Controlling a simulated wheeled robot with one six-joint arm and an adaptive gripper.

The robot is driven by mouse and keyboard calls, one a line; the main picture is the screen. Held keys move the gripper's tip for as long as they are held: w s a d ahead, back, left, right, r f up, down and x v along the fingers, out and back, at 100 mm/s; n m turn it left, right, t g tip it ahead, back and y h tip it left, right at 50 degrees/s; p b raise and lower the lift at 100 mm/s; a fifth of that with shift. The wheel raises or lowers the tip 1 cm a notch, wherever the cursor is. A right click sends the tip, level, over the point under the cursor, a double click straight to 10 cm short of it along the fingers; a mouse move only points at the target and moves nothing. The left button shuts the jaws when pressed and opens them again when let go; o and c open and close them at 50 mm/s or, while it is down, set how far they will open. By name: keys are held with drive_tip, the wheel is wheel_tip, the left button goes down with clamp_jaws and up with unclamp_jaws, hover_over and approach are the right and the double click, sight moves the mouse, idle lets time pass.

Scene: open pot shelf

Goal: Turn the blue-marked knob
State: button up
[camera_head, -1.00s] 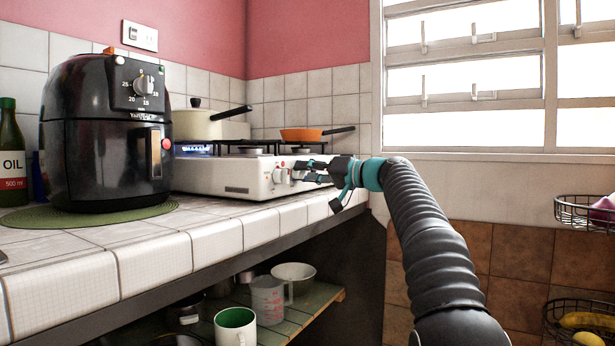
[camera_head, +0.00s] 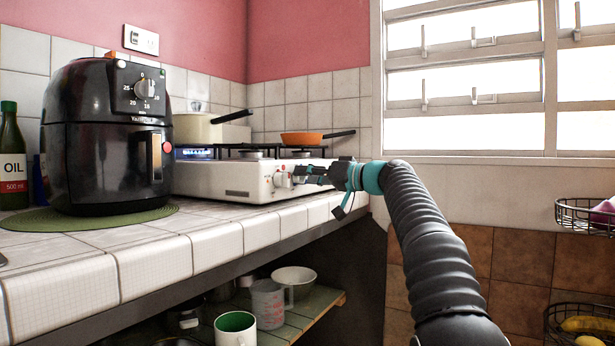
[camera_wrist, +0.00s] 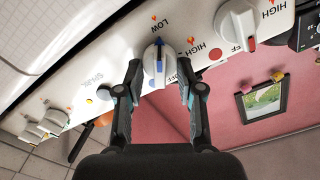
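The blue-marked knob (camera_wrist: 153,68) is white with a blue stripe and sits on the white stove front. In the wrist view its blue stripe points up toward the LOW label, and a blue dot shows beside it. My gripper (camera_wrist: 159,76) has one finger on each side of this knob. A narrow gap seems to show on both sides, so the fingers look open; contact is not clear. In the head view my gripper (camera_head: 300,175) is at the front of the stove (camera_head: 225,181), covering part of the knobs.
A red-marked knob (camera_wrist: 237,24) is close to the right finger in the wrist view. More knobs (camera_wrist: 45,124) are at lower left. A pot (camera_head: 197,128) and an orange pan (camera_head: 301,138) stand on the stove. An air fryer (camera_head: 105,135) is left of it.

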drive_tip(key=shift+o, duration=1.4)
drive_tip(key=v, duration=1.2)
